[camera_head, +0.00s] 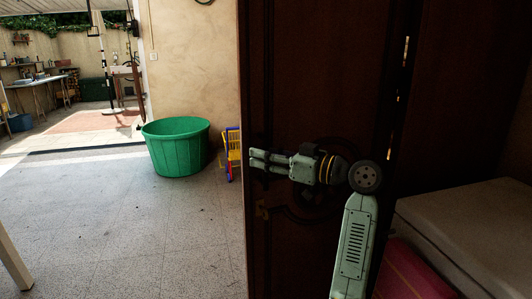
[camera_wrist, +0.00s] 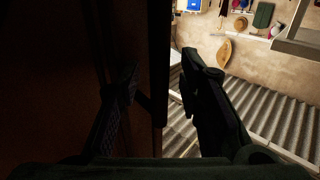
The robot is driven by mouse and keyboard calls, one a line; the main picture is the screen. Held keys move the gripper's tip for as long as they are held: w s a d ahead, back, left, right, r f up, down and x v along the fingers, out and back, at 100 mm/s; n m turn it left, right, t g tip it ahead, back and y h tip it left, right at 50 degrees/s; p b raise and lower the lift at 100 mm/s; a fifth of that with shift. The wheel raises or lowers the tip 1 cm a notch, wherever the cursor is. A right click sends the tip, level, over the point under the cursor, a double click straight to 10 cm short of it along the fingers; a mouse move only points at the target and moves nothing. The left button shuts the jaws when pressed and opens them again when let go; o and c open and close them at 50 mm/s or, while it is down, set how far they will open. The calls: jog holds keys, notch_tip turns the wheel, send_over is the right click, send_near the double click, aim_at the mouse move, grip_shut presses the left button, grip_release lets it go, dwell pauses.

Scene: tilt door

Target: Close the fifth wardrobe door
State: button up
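The dark brown wooden wardrobe door (camera_head: 300,80) stands open, filling the middle of the head view, with its free edge on the left. I cannot tell from these frames whether it is the fifth. My gripper (camera_head: 254,160) is in front of the door, fingers pointing left towards that edge. In the wrist view, my gripper (camera_wrist: 160,64) has its fingers spread apart, and the door's dark vertical edge (camera_wrist: 159,40) shows between them. The left finger is dim against the door and the right finger is past the edge. Contact with the door is unclear.
A green tub (camera_head: 178,147) and a small blue, yellow and red item (camera_head: 234,153) stand left of the door by the beige wall (camera_head: 190,55). A pale mattress-like block (camera_head: 480,225) and a pinkish-red surface (camera_head: 412,272) lie at right. The tiled floor (camera_head: 120,220) at left is mostly clear.

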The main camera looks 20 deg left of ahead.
jog(key=shift+c, duration=0.4)
grip_shut()
dwell(0.5)
